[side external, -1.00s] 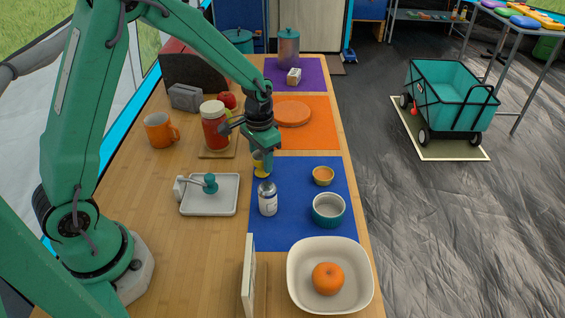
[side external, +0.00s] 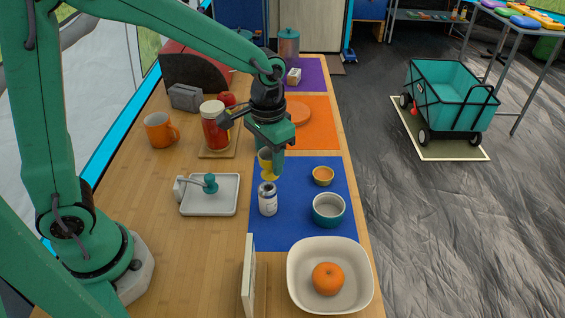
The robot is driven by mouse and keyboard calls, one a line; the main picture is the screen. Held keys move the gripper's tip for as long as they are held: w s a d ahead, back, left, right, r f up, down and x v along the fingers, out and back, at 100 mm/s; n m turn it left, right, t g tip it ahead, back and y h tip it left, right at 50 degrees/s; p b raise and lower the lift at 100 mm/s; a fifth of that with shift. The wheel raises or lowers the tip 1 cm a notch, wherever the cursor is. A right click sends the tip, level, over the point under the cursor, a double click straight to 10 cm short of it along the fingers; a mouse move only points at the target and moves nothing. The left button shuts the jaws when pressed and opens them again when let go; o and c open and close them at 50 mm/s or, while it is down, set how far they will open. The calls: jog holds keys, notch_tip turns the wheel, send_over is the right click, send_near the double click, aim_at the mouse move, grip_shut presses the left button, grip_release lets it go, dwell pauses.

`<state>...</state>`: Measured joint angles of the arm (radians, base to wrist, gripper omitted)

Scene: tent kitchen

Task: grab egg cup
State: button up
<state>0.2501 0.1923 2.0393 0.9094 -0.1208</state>
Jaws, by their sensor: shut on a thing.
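The yellow egg cup (side external: 266,172) is in the side external view, near the top left corner of the blue mat (side external: 300,240). My gripper (side external: 272,166) points down and is shut on it. The front finger shows to the right of the cup and the other finger is largely hidden. The cup looks roughly upright. I cannot tell clearly how high its base is above the mat.
A white shaker (side external: 268,200) stands just in front of the cup. A small orange bowl (side external: 323,176) and a teal bowl (side external: 328,211) are to the right. A red jar (side external: 214,128) stands behind left. A tray (side external: 227,198) lies left. The blue mat's middle is clear.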

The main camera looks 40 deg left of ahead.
jog(key=shift+s+d+r, duration=0.2)
jog(key=shift+d+r, duration=0.05)
jog(key=shift+d, duration=0.05)
jog(key=shift+w, duration=0.15)
dwell(0.4)
